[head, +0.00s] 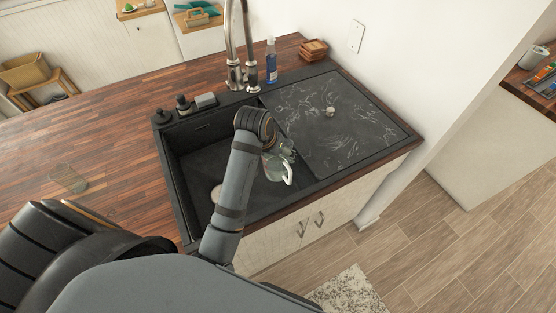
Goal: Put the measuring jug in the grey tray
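A clear measuring jug (276,169) with a pale handle shows at the right side of the dark sink basin. My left arm reaches over the sink from the lower left. Its gripper (286,150) is at the top of the jug, overlapping it in the picture. The fingers are small and partly hidden, so I cannot tell whether they grip the jug, or whether the jug stands in the basin or hangs above it. I cannot make out a tray that is clearly the grey tray. My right gripper is not in view.
The dark drainboard (345,115) right of the basin holds a small metallic object (330,112). A tall faucet (236,50), blue bottle (271,62) and small grey box (205,100) stand behind the sink. A clear object (68,179) lies on the wooden counter (100,130), which is mostly bare.

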